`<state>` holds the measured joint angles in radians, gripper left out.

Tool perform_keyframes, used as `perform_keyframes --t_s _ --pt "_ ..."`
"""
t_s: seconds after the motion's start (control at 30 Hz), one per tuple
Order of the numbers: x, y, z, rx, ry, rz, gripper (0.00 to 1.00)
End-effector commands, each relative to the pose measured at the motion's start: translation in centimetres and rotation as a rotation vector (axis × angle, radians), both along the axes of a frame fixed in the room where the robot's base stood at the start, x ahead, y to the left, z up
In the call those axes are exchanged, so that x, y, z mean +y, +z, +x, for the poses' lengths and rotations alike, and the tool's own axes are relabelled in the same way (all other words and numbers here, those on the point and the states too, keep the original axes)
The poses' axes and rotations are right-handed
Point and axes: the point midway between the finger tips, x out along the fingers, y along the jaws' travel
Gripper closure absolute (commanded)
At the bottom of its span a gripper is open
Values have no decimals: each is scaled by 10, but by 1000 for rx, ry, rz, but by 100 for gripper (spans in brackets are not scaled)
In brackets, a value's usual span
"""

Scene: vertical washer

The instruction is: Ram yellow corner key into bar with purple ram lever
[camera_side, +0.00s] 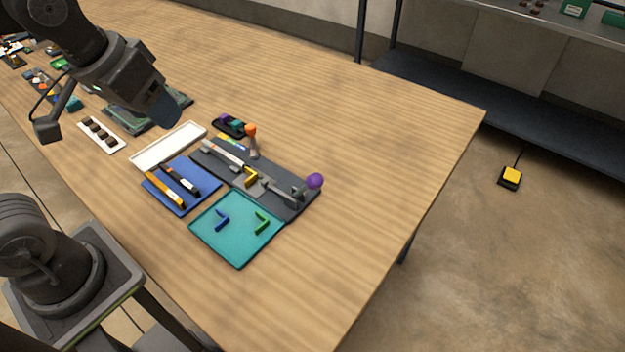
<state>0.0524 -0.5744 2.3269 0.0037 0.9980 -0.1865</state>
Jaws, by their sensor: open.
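The yellow corner key (252,178) sits on the dark grey fixture plate (272,200), at or near the right end of the pale bar (221,154). I cannot tell whether the key is inside the bar's end. The ram lever has a purple ball knob (315,181) at the right end of the fixture, beside the grey ram (284,193). A second lever with an orange knob (251,130) stands upright behind the bar. My gripper (163,110) is open, above the table at the upper left, well apart from the fixture and levers. Its fingers are mostly hidden.
A teal tray (238,254) in front holds a blue and a green corner key. A blue tray (205,199) holds a yellow and a black bar. An empty white tray (167,146) and a dark box (230,127) are nearby. The right side of the table is clear.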

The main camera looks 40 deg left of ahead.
Motion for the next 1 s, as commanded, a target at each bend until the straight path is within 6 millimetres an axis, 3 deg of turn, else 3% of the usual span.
perform_keyframes --t_s 0.13,0.3,0.47,0.6,0.8,1.0 --pt "-21 16 43 136 146 -56 48" --pt "-52 20 91 280 337 -79 48" --pt "-88 8 132 397 527 -58 48" --pt "-122 -13 161 479 696 -10 48" --pt "-160 -44 184 536 886 65 48" --pt "-174 -59 189 548 961 98 48"
